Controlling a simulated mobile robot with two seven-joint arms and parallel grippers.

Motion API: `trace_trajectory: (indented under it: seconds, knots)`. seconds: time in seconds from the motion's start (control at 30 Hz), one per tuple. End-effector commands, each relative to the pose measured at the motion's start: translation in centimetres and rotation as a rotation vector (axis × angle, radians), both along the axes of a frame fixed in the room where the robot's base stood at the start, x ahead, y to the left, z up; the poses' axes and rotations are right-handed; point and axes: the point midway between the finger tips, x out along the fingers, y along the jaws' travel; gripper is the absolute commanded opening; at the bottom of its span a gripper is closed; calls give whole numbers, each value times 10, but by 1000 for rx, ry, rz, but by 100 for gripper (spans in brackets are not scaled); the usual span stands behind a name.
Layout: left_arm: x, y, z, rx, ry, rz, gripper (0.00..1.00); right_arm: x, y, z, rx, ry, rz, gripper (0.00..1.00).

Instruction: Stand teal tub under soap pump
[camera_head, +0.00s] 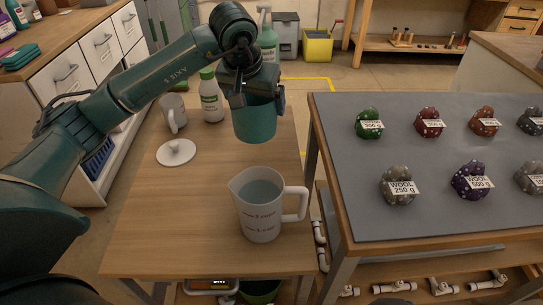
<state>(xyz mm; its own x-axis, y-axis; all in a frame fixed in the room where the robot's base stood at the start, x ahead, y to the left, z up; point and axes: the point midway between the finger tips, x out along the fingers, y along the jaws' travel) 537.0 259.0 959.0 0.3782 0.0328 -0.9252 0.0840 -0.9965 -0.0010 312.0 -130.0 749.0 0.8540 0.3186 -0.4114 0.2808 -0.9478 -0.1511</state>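The teal tub (254,123) hangs upright below my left gripper (257,98), whose fingers close around its upper part. The tub appears to be held above the far right part of the wooden table (150,235). A white bottle with a green cap (211,98) stands just left of the tub. My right gripper is not in view.
A white measuring jug (261,222) with bluish contents stands in front of the tub. A white lid (176,152) and a pale mug (172,113) are at left. The table's front left is clear. A grey-topped bench (440,145) with labelled wool balls is at right.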

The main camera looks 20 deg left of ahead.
Motion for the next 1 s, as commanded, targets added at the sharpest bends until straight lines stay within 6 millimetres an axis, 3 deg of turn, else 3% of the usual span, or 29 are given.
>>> trace_trajectory:
  seconds: [0.17,0.43,0.67,0.87,1.0]
  knots:
    - [1,-2,-4,0,-1,-25,67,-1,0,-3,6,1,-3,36]
    - [1,-3,-51,0,2,-28,67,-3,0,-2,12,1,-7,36]
    - [1,-3,-70,-1,0,-27,67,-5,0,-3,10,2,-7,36]
    - [1,-3,-97,0,0,-28,67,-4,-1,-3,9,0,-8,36]
    - [1,-3,-99,0,-3,-28,67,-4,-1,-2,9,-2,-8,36]
